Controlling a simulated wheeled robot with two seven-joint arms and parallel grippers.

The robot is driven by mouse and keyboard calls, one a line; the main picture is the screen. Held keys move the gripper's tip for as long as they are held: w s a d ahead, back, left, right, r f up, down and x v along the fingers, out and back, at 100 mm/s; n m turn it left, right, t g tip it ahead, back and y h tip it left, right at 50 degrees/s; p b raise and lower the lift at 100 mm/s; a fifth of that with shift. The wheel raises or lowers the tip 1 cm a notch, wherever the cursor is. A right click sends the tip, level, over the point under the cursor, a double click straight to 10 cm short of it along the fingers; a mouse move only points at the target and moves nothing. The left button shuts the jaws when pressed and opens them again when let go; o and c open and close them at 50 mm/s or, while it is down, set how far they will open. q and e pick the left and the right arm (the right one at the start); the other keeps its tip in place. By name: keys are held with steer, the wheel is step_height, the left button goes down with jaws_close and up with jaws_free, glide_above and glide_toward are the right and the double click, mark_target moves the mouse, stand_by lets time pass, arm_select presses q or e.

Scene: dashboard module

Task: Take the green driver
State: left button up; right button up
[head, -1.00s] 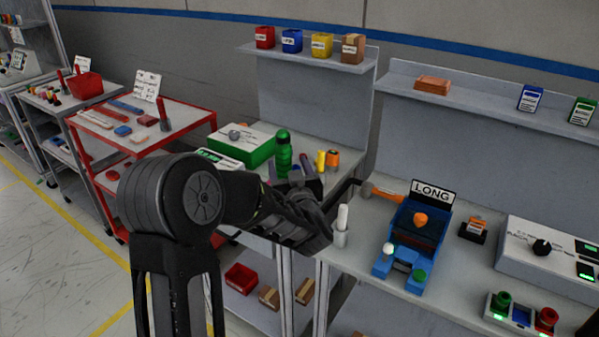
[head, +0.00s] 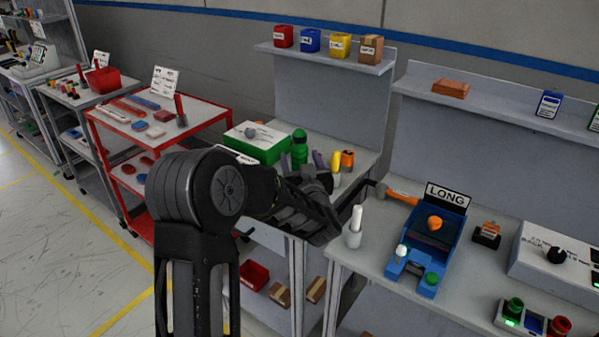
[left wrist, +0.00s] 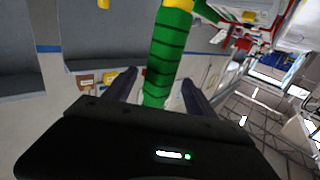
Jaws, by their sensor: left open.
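The green driver (head: 299,150) stands on the bench top left of the middle in the head view. Its lower part is hidden behind my left gripper. In the left wrist view its ribbed green handle (left wrist: 161,62) rises between the two dark fingers, with a yellow part near the top. My left gripper (head: 302,167) is open, with one finger on each side of the driver. In the left wrist view gaps show between the handle and the fingers of the left gripper (left wrist: 158,92). My right gripper is not in view.
A green box with a white top (head: 256,145) stands just left of the driver. A yellow item (head: 336,162) and an orange item (head: 348,158) stand close on its right.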

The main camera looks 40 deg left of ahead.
arm_select(q)
steer(key=p+x, duration=0.1)
steer(key=x, duration=0.1)
steer(key=p+x, duration=0.1)
steer(key=x, duration=0.1)
steer(key=shift+w+r, duration=0.1)
steer(key=shift+r, duration=0.15)
steer(key=shift+w+a+f, duration=0.15)
steer(key=shift+w+a, duration=0.2)
steer(key=shift+a, duration=0.05)
steer(key=shift+c, duration=0.4)
jaws_close()
stand_by(0.5)
